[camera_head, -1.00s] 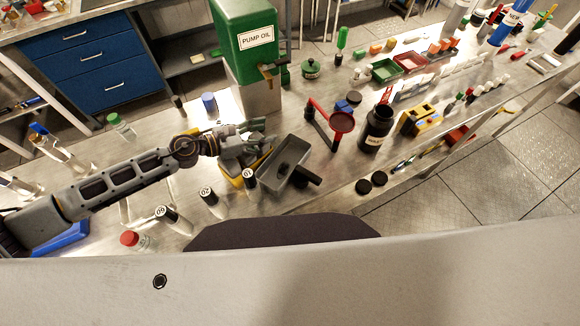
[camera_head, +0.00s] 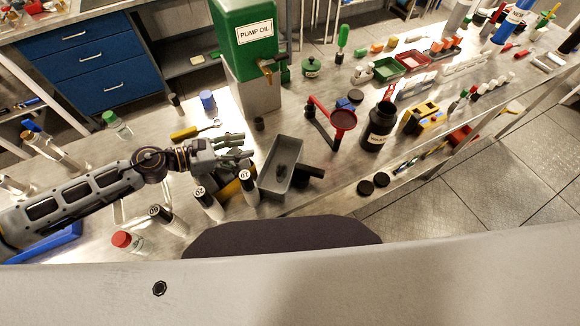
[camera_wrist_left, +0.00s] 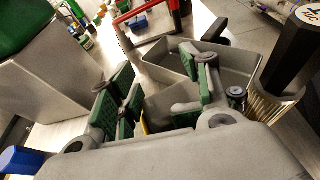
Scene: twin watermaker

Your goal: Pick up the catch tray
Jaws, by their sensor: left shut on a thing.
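The catch tray (camera_head: 270,178) is a grey, open rectangular box with a dark patch inside, at the middle of the bench in the head view. It also shows beyond the fingers in the left wrist view (camera_wrist_left: 235,75). My left gripper (camera_head: 247,153) is at its left side, shut on it; green-padded fingers (camera_wrist_left: 160,100) lie either side of a grey part in the wrist view. The exact contact is partly hidden. I cannot tell whether the tray touches the bench. My right gripper is not in view.
A red-handled frame (camera_head: 340,120) and a black jar (camera_head: 378,128) stand right of the tray. The green pump oil container (camera_head: 245,45) is behind on its grey stand. A yellow screwdriver (camera_head: 184,133) lies at left.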

